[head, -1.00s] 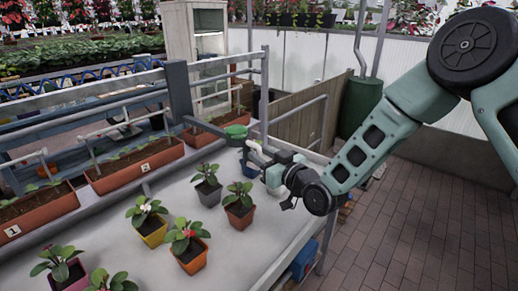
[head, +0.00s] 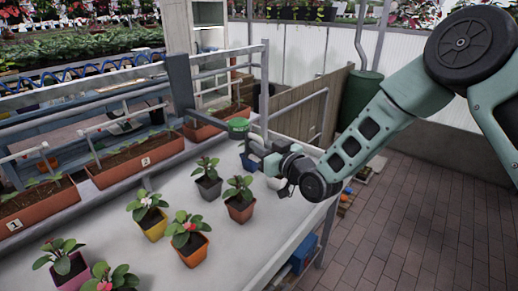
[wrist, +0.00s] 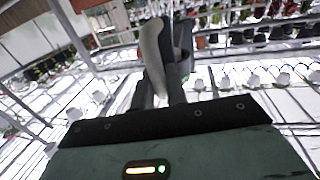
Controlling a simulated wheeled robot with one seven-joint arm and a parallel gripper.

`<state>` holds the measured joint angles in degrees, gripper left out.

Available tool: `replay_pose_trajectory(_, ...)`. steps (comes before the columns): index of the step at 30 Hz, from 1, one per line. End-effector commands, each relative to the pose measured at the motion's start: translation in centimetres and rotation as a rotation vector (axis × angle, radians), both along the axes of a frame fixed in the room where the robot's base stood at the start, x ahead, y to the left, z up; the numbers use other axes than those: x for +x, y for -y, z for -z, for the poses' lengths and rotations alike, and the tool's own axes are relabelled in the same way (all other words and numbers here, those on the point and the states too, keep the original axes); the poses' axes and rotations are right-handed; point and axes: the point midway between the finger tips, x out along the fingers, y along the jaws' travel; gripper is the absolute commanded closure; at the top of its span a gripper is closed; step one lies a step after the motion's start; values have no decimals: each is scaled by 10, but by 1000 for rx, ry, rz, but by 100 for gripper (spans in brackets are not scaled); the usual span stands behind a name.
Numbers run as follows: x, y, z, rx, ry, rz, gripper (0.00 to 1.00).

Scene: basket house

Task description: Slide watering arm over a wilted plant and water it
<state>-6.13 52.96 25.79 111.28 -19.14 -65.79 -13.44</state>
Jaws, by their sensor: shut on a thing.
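The watering arm is a grey rail-mounted bar with a round green head (head: 238,125) over the white table. My gripper (head: 258,147) is at the right of this head, shut on a pale curved handle (wrist: 153,55) that stands between the fingers in the wrist view. Potted plants stand on the table below. A blue pot (head: 250,164) is just under my gripper, its plant mostly hidden. A grey pot (head: 208,190), a terracotta pot (head: 240,212), a yellow pot (head: 154,229) and an orange pot (head: 194,254) hold upright leafy plants. I cannot tell which plant is wilted.
Long planters (head: 135,164) with small seedlings line the table's far side, behind metal rails. The white table (head: 175,188) has bare room between the pots. A dark green barrel (head: 360,100) stands beyond the table at the right. Brick floor (head: 400,220) is clear at the right.

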Motion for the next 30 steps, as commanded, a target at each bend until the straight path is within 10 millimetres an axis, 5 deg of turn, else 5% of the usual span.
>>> replay_pose_trajectory(21, 129, 103, 2, 0, 6, 11, 100)
replay_pose_trajectory(30, 160, 126, 0, 0, 4, 7, 100)
